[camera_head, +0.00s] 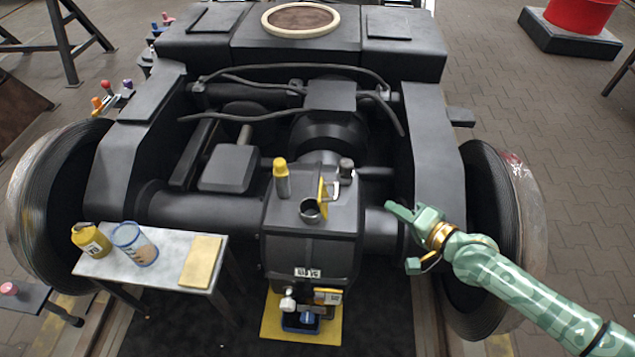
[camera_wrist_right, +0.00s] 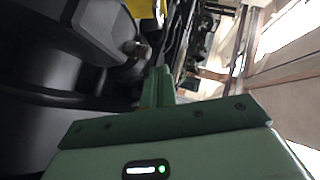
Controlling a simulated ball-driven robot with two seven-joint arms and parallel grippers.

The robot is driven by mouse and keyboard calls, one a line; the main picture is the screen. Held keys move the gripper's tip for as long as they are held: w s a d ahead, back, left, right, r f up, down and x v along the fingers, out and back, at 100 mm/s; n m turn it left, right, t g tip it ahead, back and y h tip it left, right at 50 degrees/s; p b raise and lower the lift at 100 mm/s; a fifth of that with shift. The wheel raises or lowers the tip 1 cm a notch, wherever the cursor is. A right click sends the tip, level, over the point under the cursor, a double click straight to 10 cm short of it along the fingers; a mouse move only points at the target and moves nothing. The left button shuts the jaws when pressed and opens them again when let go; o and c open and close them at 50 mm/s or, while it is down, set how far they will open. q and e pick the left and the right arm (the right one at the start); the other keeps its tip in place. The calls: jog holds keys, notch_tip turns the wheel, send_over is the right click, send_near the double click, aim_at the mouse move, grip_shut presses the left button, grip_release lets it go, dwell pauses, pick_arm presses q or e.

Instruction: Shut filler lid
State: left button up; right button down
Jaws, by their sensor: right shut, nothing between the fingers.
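The filler lid (camera_head: 322,192) is yellow and stands raised at the rim of the round filler neck (camera_head: 311,211) on top of the dark gearbox (camera_head: 312,245). The neck's mouth is uncovered. My right gripper (camera_head: 393,208) is shut and empty, to the right of the gearbox and apart from the lid. Its closed fingers (camera_wrist_right: 156,88) also show in the right wrist view, with dark bogie parts beyond them. The lid cannot be told for sure there. My left gripper is not in view.
A yellow-capped post (camera_head: 281,178) stands left of the neck, and a small dark knob (camera_head: 346,168) behind it. A side table (camera_head: 160,268) at the left holds a yellow pot (camera_head: 90,239), a blue-rimmed jar (camera_head: 134,244) and a tan pad (camera_head: 201,262). A wheel (camera_head: 492,235) stands behind my right arm.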

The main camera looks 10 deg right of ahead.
aim_at(332, 198)
pick_arm(q)
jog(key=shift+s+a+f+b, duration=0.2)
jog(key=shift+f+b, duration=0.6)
jog(key=shift+b, duration=0.2)
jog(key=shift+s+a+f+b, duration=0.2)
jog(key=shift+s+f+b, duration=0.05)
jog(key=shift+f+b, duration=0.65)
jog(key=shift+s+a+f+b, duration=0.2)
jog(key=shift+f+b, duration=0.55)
jog(key=shift+b, duration=0.3)
pick_arm(e)
jog(key=s+a+x, duration=0.1)
jog(key=a+x, duration=0.1)
jog(key=x, duration=1)
jog(key=shift+a+f+m, duration=0.25)
jog(key=shift+f+m, duration=0.05)
jog(key=shift+f, duration=0.05)
